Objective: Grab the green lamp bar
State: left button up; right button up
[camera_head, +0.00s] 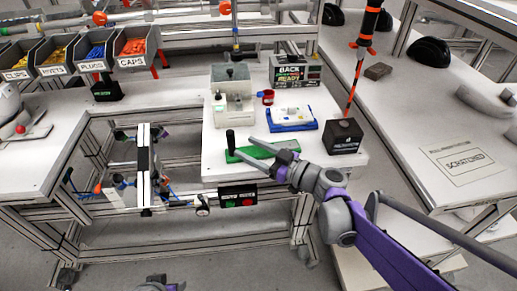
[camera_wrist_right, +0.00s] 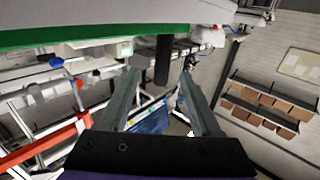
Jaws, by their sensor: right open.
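The green lamp bar (camera_head: 265,149) lies flat near the front edge of the white worktable, with an upright black handle (camera_head: 230,140) at its left end. My right gripper (camera_head: 244,146) is over the bar, its fingers pointing left toward the handle and partly hiding the bar. In the right wrist view, the green edge (camera_wrist_right: 95,38) crosses the top, and the black handle (camera_wrist_right: 162,60) shows between the spread fingertips of the right gripper (camera_wrist_right: 157,82). The fingers are open and hold nothing; I cannot tell whether they touch the handle.
A black box (camera_head: 343,137) stands right of the bar on the worktable (camera_head: 218,172). A blue and white tray (camera_head: 291,119), a red cup (camera_head: 266,97) and a pale machine (camera_head: 233,107) stand behind it. Bins of small parts (camera_head: 131,47) are at the back left.

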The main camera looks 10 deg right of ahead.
aim_at(231, 142)
jog(key=x, duration=0.6)
jog(key=shift+a+f, duration=0.3)
jog(key=shift+c, duration=0.3)
grip_shut()
